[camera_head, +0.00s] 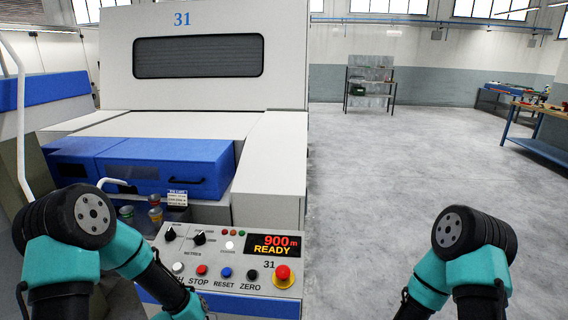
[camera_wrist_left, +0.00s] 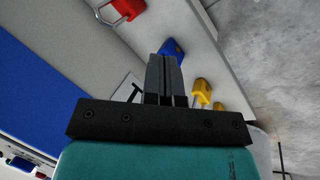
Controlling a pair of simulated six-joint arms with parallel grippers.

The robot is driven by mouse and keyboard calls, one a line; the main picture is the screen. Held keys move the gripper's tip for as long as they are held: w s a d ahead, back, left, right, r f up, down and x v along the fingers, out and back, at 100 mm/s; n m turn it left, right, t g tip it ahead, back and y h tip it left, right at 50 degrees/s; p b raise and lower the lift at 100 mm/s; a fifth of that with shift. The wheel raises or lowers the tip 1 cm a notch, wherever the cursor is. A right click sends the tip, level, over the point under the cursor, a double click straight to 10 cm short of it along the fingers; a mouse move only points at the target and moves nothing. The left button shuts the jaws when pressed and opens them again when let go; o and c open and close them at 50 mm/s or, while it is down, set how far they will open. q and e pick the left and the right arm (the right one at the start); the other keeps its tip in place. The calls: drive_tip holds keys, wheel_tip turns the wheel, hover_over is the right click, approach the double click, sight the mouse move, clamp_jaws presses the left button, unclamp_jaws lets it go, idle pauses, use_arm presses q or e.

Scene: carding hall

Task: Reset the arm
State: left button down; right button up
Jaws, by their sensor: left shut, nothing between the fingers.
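My left gripper (camera_wrist_left: 164,60) shows in the left wrist view, its two dark fingers side by side, shut and empty. A blue-handled object (camera_wrist_left: 172,46) is just past or beside the fingertips; I cannot tell whether they touch. In the head view my left arm (camera_head: 135,255) bends down past the left side of the control panel (camera_head: 218,252), and the gripper cannot be made out there. My right arm (camera_head: 430,285) is at the lower right, its gripper out of view. The panel display (camera_head: 273,245) reads 900m READY.
Two yellow handles (camera_wrist_left: 202,91) stand close right of the fingers in the left wrist view, with a red padlock-like object (camera_wrist_left: 128,8) at the top. The panel has a red mushroom button (camera_head: 283,275). Cans (camera_head: 155,215) stand below the blue cover (camera_head: 145,165).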

use_arm(q)
drive_tip(key=s+d+f+m+g, duration=0.1)
drive_tip(key=s+f+m, duration=0.3)
drive_tip(key=s+f, duration=0.3)
drive_tip(key=s, duration=0.4)
idle(1.4)
